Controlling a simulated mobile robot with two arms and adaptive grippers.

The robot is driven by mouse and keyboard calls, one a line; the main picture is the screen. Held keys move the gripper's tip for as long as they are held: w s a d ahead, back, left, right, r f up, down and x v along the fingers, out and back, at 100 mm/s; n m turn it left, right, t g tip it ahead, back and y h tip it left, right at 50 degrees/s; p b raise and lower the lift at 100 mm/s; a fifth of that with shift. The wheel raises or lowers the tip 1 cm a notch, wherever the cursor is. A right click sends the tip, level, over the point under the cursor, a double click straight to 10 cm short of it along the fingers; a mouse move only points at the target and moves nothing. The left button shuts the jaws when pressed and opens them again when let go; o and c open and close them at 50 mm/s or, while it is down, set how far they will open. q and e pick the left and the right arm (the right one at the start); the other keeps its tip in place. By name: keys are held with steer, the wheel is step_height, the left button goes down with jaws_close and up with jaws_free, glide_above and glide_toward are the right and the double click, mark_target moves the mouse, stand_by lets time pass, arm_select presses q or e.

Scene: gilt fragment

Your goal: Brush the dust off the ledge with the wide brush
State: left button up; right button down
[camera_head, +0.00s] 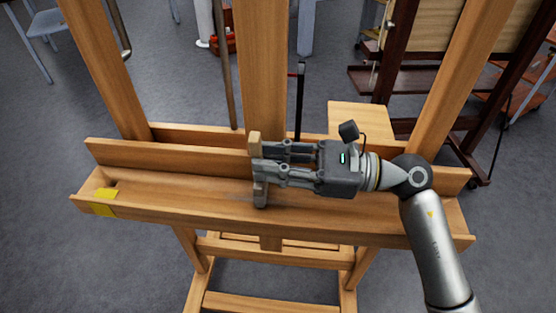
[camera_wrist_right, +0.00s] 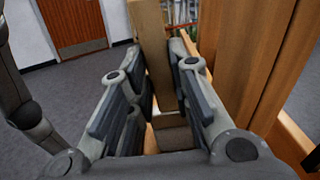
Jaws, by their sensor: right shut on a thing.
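The ledge (camera_head: 160,196) is the long wooden tray of an easel, running across the head view. My right gripper (camera_head: 259,166) is over the middle of the ledge, reaching in from the right. It is shut on the wide brush, whose pale wooden handle end (camera_head: 255,139) stands up above the fingers. The brush's lower, greyish part (camera_head: 261,196) reaches down to the ledge; whether it touches is hard to tell. In the right wrist view the wooden handle (camera_wrist_right: 153,50) shows between the fingers (camera_wrist_right: 158,85). A faint greyish patch left of the brush may be dust. My left gripper is out of view.
Yellow tape (camera_head: 104,209) marks the ledge's left end. The easel's central post (camera_head: 262,70) rises just behind the gripper. A thin dark rod (camera_head: 299,100) and a pale wooden block (camera_head: 360,119) stand behind the ledge. The ledge's left part is clear.

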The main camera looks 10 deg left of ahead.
steer(key=shift+a+r, duration=0.1)
steer(key=shift+a, duration=1.75)
steer(key=s+b, duration=0.1)
steer(key=d+b, duration=0.1)
steer(key=shift+s+d+f+b, duration=0.25)
steer(key=shift+s+d+b, duration=0.05)
steer(key=shift+s, duration=0.05)
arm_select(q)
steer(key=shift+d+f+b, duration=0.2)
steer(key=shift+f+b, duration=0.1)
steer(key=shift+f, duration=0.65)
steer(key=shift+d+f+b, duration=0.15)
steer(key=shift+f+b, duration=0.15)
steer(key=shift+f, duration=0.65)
arm_select(e)
steer(key=shift+d, duration=1.2)
